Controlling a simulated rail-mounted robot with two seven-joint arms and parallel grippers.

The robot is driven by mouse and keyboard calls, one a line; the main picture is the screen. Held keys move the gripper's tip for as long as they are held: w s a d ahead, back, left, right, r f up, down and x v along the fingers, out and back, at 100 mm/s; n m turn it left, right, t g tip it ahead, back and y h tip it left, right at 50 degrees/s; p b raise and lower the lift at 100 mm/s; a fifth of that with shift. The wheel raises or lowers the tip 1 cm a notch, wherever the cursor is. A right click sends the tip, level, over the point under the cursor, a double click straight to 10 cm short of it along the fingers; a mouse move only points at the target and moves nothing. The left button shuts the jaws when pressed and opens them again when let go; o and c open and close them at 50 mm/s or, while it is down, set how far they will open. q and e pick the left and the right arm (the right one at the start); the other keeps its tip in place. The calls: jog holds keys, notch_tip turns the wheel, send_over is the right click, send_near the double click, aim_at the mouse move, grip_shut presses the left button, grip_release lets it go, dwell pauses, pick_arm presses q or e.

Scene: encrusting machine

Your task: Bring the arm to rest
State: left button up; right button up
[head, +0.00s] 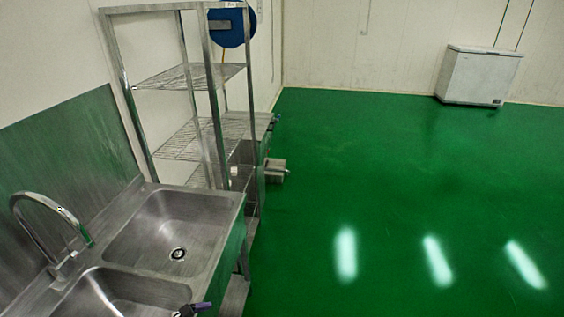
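No arm or gripper of mine can be made out for sure in the head view. A small dark piece with a purple end (202,306) shows at the bottom edge, over the front rim of the sink. It is cut off by the frame, and I cannot tell what it is.
A steel double sink (215,240) with a curved tap (50,200) stands at the left. Behind it is a wire shelf rack (200,135), with a blue round thing (232,25) beyond. A white chest freezer (478,76) stands far right. The green floor (400,190) is clear.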

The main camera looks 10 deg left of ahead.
pick_arm(q)
jog(key=s+d+r+n+t+b, duration=0.15)
jog(key=d+r+n+t, duration=0.35)
jog(key=n+t, duration=0.7)
jog(key=s+a+f+n+g+y+b, duration=0.1)
jog(key=s+a+f+n+g+y, duration=0.35)
jog(key=n, duration=0.95)
jog(key=s+a+f+n+g+y+b, duration=0.2)
jog(key=s+f+n+g+y, duration=0.25)
jog(key=n+y, duration=0.65)
jog(key=s+d+f+n+g+h+b, duration=0.1)
jog(key=s+d+f+n+g+h, duration=0.3)
jog(key=s, duration=0.3)
jog(key=s+d+f+n+g+h, duration=0.2)
jog(key=s+n+g, duration=0.1)
jog(key=s+n, duration=0.25)
notch_tip(320, 180, up, 29)
jog(key=s+p, duration=0.2)
jog(key=p, duration=2.6)
jog(key=shift+g+h+p, duration=0.3)
jog(key=shift+g+h, duration=0.05)
jog(key=shift+g, duration=0.05)
